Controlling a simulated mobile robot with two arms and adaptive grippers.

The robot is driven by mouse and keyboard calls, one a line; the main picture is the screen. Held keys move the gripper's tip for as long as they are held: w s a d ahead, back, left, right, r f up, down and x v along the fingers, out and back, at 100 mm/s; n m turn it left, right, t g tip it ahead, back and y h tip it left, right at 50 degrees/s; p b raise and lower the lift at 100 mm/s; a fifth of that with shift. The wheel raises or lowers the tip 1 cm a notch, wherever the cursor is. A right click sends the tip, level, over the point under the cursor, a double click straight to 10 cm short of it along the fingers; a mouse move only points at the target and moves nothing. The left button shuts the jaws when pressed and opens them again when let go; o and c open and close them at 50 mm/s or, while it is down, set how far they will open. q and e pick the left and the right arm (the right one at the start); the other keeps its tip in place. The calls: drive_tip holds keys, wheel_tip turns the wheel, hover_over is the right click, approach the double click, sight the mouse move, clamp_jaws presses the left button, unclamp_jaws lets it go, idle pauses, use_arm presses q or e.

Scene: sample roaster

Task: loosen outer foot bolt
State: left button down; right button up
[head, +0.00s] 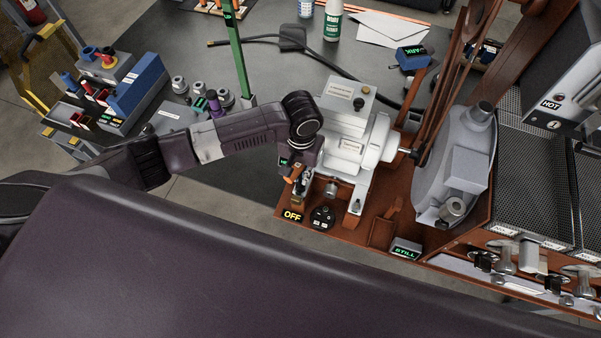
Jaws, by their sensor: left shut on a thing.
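A light grey motor (345,130) stands on a reddish-brown base (370,232). Its feet reach toward the front. A round metal bolt head (330,189) shows by the near-left foot, and another foot (355,208) with a small bolt lies to its right. My left gripper (298,188) points down just left of the motor's feet. It is shut on a small tool with orange on its handle (289,180); the gripper hides much of it. I cannot tell whether the tool touches a bolt. My right gripper is out of view.
An OFF sign (292,215) and a black round knob (322,217) sit at the base's front edge, near my gripper. A STILL sign (405,248) is farther right. A grey drum housing (455,165) blocks the right. The dark bench (270,70) behind has free room.

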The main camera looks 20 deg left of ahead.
use_arm(q)
drive_tip(key=n, duration=1.3)
drive_tip(key=shift+d+n, duration=0.1)
drive_tip(key=shift+n, duration=0.3)
drive_tip(key=n, duration=0.6)
drive_tip(key=shift+d+n, duration=0.1)
drive_tip(key=shift+n, duration=0.3)
drive_tip(key=n, duration=0.5)
drive_tip(key=shift+w+n, duration=0.1)
drive_tip(key=shift+n, duration=0.2)
drive_tip(key=shift+a+m, duration=0.2)
drive_tip(key=shift+m, duration=0.6)
